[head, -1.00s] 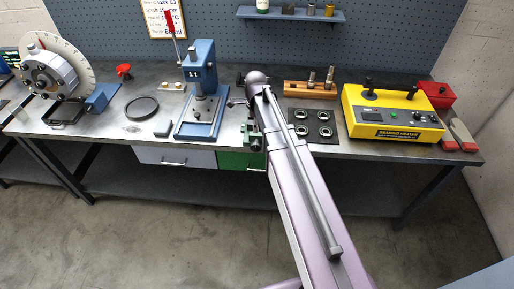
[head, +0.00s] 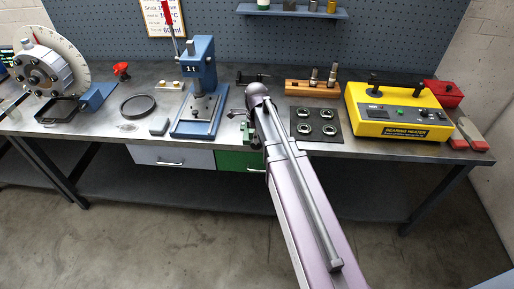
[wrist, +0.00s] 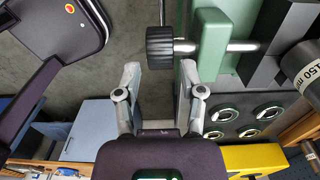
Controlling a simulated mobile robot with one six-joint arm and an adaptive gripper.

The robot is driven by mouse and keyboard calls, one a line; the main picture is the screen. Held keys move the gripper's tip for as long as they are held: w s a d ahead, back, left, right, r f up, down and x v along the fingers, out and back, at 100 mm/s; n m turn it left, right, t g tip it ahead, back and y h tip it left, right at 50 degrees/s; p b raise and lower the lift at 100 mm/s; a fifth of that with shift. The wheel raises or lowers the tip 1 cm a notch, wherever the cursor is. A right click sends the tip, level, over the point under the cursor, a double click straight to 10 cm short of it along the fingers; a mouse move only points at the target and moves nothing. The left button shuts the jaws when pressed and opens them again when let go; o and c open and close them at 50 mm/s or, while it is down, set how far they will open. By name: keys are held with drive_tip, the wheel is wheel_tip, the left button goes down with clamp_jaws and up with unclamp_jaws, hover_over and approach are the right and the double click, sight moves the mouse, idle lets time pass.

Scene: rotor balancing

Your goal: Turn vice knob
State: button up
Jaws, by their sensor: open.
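The vice knob (wrist: 160,47) is a dark, knurled cylinder on a bright metal screw at the side of the green vice (wrist: 212,45) in the wrist view. My gripper (wrist: 158,70) is open, with its two pale fingers either side of the knob's near end. I cannot tell whether either finger touches the knob. In the head view the green vice (head: 246,131) shows at the bench's front edge, partly hidden by my arm. The knob and my fingers cannot be made out clearly there.
Left of the vice stands the blue press (head: 199,85). Right of it lie a dark mat (head: 316,139) with several bearing rings and the yellow bearing heater (head: 390,129). A wooden block (head: 311,87) with metal pins sits behind. A long dark tool (head: 252,77) lies on the bench (head: 110,138).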

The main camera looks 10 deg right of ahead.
drive_tip(key=shift+f+b, duration=2.1)
drive_tip(key=shift+f, duration=0.3)
clamp_jaws()
